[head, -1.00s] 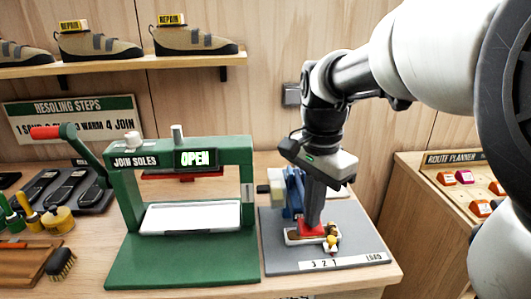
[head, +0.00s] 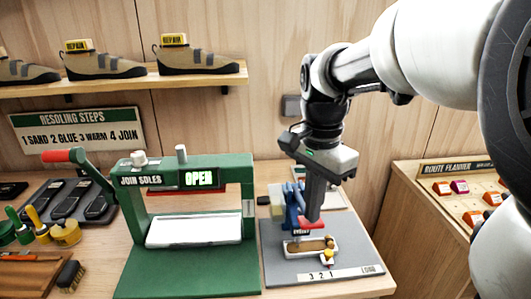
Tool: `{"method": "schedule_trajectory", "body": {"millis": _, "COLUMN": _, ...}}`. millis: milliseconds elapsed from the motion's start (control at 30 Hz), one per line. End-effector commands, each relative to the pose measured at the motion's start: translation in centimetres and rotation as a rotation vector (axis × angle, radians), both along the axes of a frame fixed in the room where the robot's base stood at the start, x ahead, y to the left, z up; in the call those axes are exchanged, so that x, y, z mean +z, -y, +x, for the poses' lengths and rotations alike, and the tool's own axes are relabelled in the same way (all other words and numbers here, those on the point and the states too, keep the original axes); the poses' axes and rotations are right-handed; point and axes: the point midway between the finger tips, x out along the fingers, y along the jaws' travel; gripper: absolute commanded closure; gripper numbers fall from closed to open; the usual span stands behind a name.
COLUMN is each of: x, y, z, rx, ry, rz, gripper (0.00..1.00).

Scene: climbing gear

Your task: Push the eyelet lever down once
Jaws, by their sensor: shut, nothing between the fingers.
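The eyelet press stands on a grey base board (head: 285,277) at the right of the bench. It has a blue frame (head: 292,200) and a red lever (head: 309,223), partly hidden by my gripper. A small tray (head: 310,246) with a brown piece and yellow bits sits below the lever. My gripper (head: 312,219) points down at the red lever, shut and empty, its tips at or just over it. I cannot tell whether they touch.
A green sole press (head: 190,215) marked OPEN stands just left, with its red-handled lever (head: 62,156) raised. Shoes line a shelf (head: 130,80) above. A route planner board (head: 462,190) is at the right.

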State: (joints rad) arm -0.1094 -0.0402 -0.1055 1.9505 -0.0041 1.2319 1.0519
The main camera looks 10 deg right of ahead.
Motion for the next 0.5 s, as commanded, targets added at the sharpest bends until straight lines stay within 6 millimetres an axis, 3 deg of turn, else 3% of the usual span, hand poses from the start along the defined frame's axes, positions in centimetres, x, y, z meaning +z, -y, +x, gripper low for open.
{"method": "schedule_trajectory", "body": {"millis": 500, "x": 5.1, "y": 0.0, "z": 0.0, "rx": -0.001, "ry": 0.001, "rz": 0.000, "gripper": 1.00}}
